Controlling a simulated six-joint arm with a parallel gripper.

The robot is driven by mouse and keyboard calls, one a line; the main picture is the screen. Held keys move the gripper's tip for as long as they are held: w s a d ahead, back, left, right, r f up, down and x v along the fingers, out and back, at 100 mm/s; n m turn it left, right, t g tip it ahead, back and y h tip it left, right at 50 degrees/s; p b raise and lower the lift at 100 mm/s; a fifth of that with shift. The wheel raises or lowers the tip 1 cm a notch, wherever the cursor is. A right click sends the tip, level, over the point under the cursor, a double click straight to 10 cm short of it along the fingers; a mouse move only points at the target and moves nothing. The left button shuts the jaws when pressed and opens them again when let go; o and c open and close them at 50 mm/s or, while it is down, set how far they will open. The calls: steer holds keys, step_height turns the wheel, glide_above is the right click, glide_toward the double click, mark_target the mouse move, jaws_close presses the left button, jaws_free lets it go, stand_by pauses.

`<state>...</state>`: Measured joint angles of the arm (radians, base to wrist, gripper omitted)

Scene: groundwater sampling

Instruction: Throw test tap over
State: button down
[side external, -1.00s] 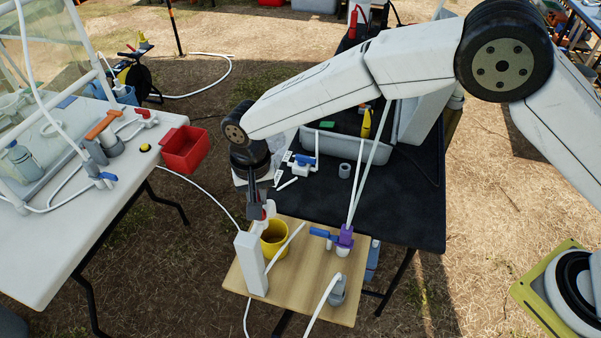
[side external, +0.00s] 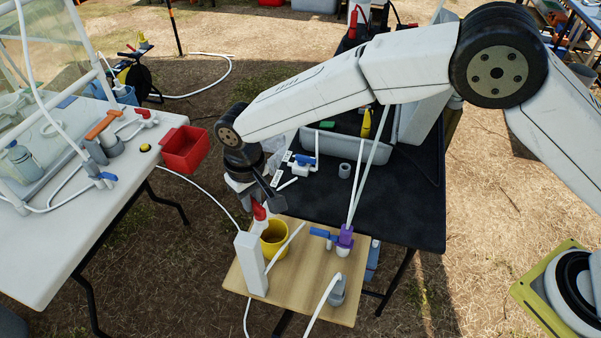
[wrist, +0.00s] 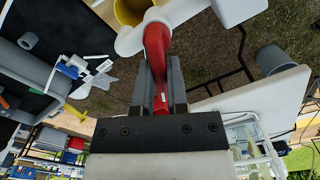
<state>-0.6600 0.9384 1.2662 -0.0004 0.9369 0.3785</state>
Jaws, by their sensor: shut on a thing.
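The test tap's red lever (side external: 258,209) stands steeply upright on a white fitting atop a white post (side external: 250,262), at the wooden board's left side. My gripper (side external: 260,200) comes down from above and is shut on this lever. In the wrist view the red lever (wrist: 156,45) runs between the two dark fingers of my gripper (wrist: 159,68), out to the white tap body (wrist: 130,38). The fingers hide part of the lever. A yellow cup (side external: 273,240) stands on the board just right of the post.
On the wooden board (side external: 312,272), a purple-bodied tap with a blue lever (side external: 325,234) and a grey fitting (side external: 337,292) stand to the right. A black-topped table (side external: 400,210) lies behind. A red bin (side external: 185,150) hangs at the left table's edge.

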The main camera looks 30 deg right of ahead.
stand_by(0.4)
steer(key=n, duration=0.4)
steer(key=a+n, duration=0.1)
steer(key=shift+s+n, duration=0.35)
steer(key=shift+n, duration=0.05)
steer(key=c, duration=0.6)
jaws_free()
steer(key=shift+o, duration=0.2)
steer(key=shift+w+r, duration=0.1)
step_height(320, 180, up, 8)
steer(key=shift+f, duration=0.2)
